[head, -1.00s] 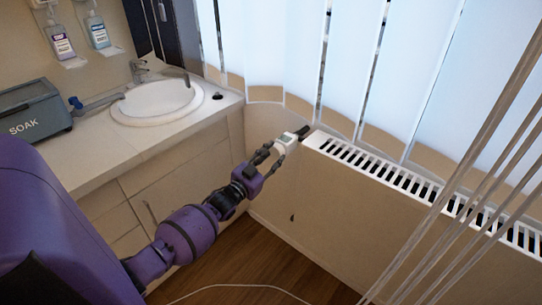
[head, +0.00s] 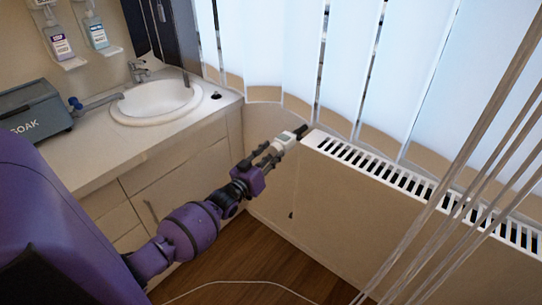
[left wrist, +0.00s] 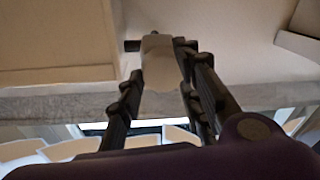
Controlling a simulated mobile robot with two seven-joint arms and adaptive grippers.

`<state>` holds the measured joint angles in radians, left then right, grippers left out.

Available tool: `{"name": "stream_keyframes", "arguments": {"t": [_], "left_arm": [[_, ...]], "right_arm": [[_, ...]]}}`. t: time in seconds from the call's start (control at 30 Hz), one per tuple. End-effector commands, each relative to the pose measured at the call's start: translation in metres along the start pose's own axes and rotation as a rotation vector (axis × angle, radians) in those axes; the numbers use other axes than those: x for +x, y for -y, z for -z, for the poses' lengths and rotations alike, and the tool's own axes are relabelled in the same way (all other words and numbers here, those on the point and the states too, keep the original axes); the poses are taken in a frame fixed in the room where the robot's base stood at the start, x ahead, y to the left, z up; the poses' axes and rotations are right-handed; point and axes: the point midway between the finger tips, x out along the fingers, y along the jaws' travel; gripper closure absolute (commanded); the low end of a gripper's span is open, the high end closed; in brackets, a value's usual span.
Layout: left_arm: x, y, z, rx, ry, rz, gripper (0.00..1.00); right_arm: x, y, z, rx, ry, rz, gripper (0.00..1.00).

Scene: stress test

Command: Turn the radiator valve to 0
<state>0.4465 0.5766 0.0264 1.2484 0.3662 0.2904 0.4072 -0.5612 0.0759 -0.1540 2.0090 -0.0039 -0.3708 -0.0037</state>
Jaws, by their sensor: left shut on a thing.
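The radiator valve (head: 285,141) is a small white head at the near left end of the white radiator (head: 330,186), beside a dark fitting. My left gripper (head: 274,152) reaches it from the lower left and is shut on it. In the left wrist view the valve (left wrist: 160,62) shows as a pale, smooth body between the dark fingertips of the gripper (left wrist: 162,85). The number the valve is set to cannot be read in either view. My right gripper is not in view.
A counter (head: 134,145) with a white sink (head: 155,101) and a grey SOAK box (head: 35,108) is at the left. Vertical blinds (head: 345,60) hang behind the radiator. Pale hanging cords (head: 455,180) cross the right side. A thin white cable lies on the wooden floor (head: 245,262).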

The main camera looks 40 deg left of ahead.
Motion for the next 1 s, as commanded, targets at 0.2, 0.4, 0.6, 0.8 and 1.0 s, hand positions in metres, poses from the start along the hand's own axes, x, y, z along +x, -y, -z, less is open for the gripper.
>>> {"name": "stream_keyframes", "arguments": {"t": [0.2, 0.4, 0.6, 0.8, 1.0], "left_arm": [[-0.002, -0.004, -0.007, -0.005, 0.011, -0.004, 0.94], [-0.002, -0.004, -0.007, -0.005, 0.010, -0.004, 0.53], [-0.001, -0.002, -0.005, -0.003, 0.008, -0.002, 0.52], [-0.007, -0.001, -0.004, -0.002, 0.006, -0.001, 0.52], [-0.042, -0.002, -0.005, -0.003, 0.008, -0.001, 0.52]], "right_arm": [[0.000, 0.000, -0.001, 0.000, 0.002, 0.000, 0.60], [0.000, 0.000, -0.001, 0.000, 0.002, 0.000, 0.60], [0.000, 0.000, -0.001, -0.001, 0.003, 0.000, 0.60], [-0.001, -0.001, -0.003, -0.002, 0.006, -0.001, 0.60], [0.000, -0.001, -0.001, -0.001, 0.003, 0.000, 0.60]]}}
